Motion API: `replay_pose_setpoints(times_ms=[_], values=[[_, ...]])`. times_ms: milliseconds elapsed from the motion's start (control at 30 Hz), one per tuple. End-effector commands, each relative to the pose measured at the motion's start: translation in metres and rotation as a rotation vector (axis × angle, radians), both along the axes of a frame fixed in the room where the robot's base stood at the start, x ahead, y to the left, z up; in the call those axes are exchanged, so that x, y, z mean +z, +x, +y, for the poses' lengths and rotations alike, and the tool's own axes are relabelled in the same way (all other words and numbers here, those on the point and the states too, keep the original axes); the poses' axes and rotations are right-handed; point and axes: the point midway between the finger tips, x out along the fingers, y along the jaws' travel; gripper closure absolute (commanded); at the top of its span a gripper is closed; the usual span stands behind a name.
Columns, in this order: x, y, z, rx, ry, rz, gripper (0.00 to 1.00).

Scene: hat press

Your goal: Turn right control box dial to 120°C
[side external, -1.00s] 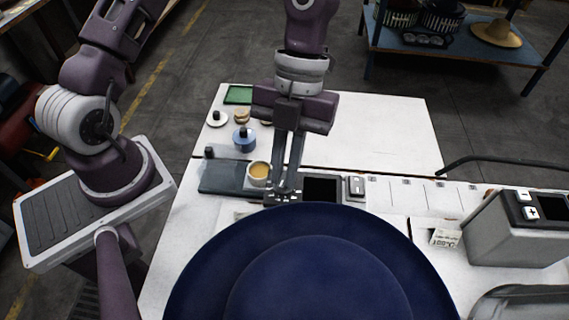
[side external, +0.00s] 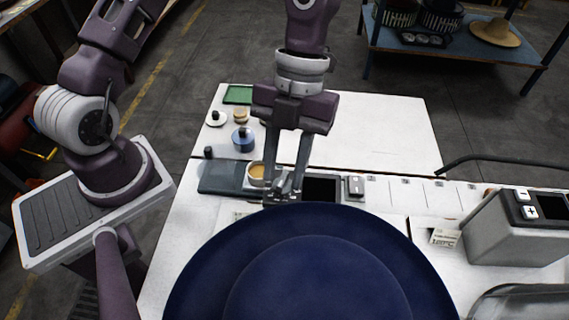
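A control box with a dark screen (side external: 322,189) and a small light button panel (side external: 355,186) sits behind the navy hat. My gripper (side external: 284,188) points down at this box's left end, with its fingers spread apart. A small grey metal part, apparently the dial (side external: 282,186), shows between or just behind the fingertips. The fingers partly cover it, and I cannot read its setting. I cannot tell whether either finger touches it. Another grey control box (side external: 505,235) with plus and minus buttons stands at the right.
The large navy hat (side external: 315,285) fills the front and hides the near part of the box. A cup (side external: 256,172) stands close left of my gripper, by a dark tray (side external: 219,177). A blue jar (side external: 243,140) stands behind. A printed card (side external: 444,237) lies right. The table's back right is clear.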

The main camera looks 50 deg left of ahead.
Motion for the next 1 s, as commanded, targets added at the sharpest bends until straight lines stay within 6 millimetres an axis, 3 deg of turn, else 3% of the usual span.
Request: replay_pose_setpoints(times_ms=[400, 767, 867, 1000], values=[[0.062, 0.023, 0.013, 0.003, 0.000, -0.001, 0.68], [0.063, 0.020, 0.015, 0.026, 0.039, -0.004, 0.68], [0.055, 0.008, 0.029, 0.195, 0.226, -0.035, 0.68], [0.059, -0.011, 0.072, 0.735, 0.536, -0.179, 0.68]])
